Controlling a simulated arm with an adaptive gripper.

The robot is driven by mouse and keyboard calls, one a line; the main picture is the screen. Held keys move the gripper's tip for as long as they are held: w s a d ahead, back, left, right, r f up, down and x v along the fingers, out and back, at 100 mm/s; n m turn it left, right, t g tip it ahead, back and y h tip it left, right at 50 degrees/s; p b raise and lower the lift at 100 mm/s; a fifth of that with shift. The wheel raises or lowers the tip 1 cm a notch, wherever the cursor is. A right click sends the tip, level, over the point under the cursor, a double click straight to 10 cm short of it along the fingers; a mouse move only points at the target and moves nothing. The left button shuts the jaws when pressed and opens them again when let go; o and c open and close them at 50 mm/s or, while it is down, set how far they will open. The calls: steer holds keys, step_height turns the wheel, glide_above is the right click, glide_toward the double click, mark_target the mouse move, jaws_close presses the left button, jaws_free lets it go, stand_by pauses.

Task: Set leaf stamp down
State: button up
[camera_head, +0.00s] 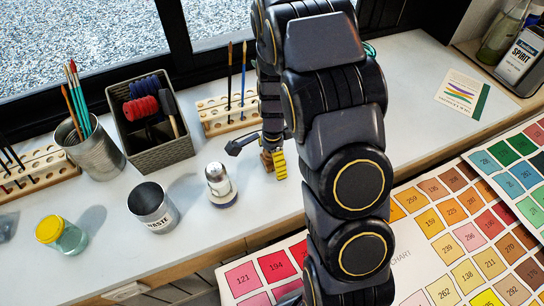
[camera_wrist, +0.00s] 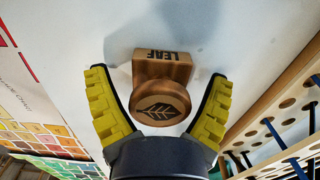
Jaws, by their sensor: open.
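The leaf stamp (camera_wrist: 163,102) is a wooden block with a round knob that bears a leaf mark, and "LEAF" is printed on its side. In the wrist view it stands on the white worktop between my gripper's fingers. My gripper (camera_wrist: 160,106) is open, with a yellow ribbed finger on each side of the stamp and a visible gap to each. In the head view my gripper (camera_head: 279,165) is low over the worktop, and the stamp (camera_head: 266,161) shows only as a small brown piece beside the yellow finger. My arm hides the rest.
A small jar with a metal top (camera_head: 218,184) stands just left of my gripper. A WASTE tin (camera_head: 153,206) and a yellow-lidded jar (camera_head: 62,234) are farther left. A wooden brush rack (camera_head: 217,116) is behind.

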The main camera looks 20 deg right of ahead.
step_height(320, 180, up, 12)
steer(key=shift+d+f, duration=0.1)
steer(key=shift+r, duration=0.3)
steer(key=s+a+r+n, duration=0.2)
steer(key=s+r+n, duration=0.1)
steer(key=s+n, duration=0.3)
steer(key=s+a+r+n+g, duration=0.1)
steer(key=s+a+r+n, duration=0.2)
steer(key=s+n, duration=0.3)
steer(key=s+a+r+n, duration=0.2)
steer(key=s+n, duration=0.4)
steer(key=s, duration=0.6)
steer(key=shift+a+r+g, duration=0.3)
steer(key=shift+r, duration=0.4)
